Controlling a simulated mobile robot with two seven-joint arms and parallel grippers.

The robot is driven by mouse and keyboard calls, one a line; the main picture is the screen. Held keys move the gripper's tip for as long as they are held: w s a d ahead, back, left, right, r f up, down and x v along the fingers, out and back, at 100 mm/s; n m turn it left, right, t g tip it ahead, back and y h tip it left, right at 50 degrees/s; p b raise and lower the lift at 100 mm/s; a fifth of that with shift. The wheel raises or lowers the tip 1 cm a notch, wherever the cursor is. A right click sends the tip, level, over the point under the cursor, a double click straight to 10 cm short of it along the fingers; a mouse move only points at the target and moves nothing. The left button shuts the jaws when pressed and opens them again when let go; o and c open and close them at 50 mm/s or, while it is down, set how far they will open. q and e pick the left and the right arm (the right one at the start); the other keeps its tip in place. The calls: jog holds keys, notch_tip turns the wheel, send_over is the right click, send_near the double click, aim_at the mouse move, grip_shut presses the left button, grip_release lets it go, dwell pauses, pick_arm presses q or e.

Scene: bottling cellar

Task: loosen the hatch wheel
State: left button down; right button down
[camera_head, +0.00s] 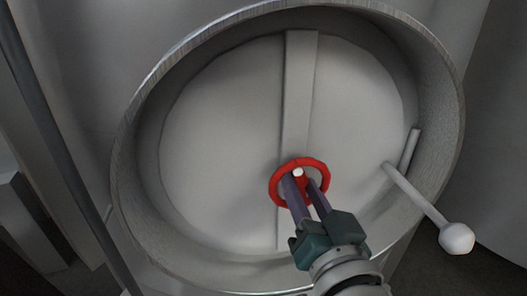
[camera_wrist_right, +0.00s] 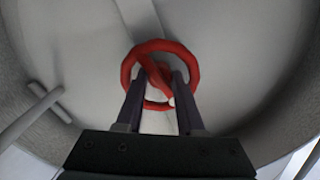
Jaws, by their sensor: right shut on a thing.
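The red hatch wheel (camera_head: 274,188) sits low on the round grey hatch door (camera_head: 215,130), over a vertical bar (camera_head: 299,80). It also shows in the right wrist view (camera_wrist_right: 194,64), with a red spoke across it and a small pale knob. My right gripper (camera_head: 301,180) reaches up from below to the wheel. Its two dark fingers lie inside the ring and are shut on the wheel, at the spoke (camera_wrist_right: 154,72); the exact contact is partly hidden. My left gripper is not in view.
A thick round metal rim (camera_head: 447,105) surrounds the recessed door. A lever (camera_head: 415,190) with a pale ball end (camera_head: 457,238) sticks out at the right, close to my right arm's side. A dark upright post (camera_head: 62,150) stands at the left.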

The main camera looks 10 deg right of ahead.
jog(key=shift+f, duration=0.1)
dwell(0.9)
jog(key=c, duration=0.5)
grip_release()
jog(key=shift+s, duration=0.1)
jog(key=s+p, duration=0.1)
jog(key=s, duration=0.8)
jog(key=shift+s+a, duration=0.1)
jog(key=shift+s, duration=0.3)
